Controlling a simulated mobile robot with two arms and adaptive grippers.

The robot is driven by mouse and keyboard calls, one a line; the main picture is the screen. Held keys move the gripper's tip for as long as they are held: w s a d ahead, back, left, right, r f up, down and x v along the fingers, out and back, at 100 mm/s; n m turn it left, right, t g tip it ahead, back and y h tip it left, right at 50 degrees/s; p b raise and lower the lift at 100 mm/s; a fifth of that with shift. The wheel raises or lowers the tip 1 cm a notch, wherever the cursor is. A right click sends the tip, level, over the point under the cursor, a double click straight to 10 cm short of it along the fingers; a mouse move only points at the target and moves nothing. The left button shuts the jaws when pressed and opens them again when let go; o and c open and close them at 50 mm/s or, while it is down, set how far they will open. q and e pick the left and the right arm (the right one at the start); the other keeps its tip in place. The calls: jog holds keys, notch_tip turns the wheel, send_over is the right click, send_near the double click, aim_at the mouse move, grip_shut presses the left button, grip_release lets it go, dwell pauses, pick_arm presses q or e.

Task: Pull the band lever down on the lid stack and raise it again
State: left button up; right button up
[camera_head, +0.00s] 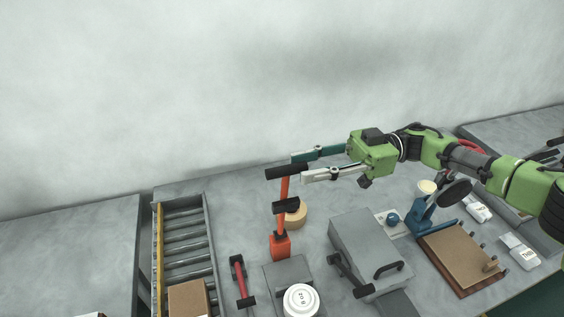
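An orange-red lever (283,188) with a black crossbar handle (282,172) stands upright on an orange base (280,246). A black cross-piece (288,206) sits partway up it. In front, a white round lid (301,299) lies on top at the grey block (280,272); how many lids are under it is hidden. My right gripper (299,167) reaches in from the right with its two fingers apart. The fingertips are at the right end of the black handle; I cannot tell if they touch it. My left gripper is not in view.
A red bar with black ends (238,281) lies left of the block. A grey box with handles (365,245) stands right of it. A round wooden piece (297,213) is behind the lever. A blue press (428,212) and brown board (458,256) are right. A roller conveyor (186,245) holds a carton (188,298).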

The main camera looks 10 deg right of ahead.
aim_at(291, 170)
jog(key=a, duration=0.2)
jog(key=s+a+p, duration=0.1)
jog(key=a, duration=0.2)
jog(key=shift+a+p, duration=0.25)
jog(key=shift+p, duration=0.05)
grip_shut()
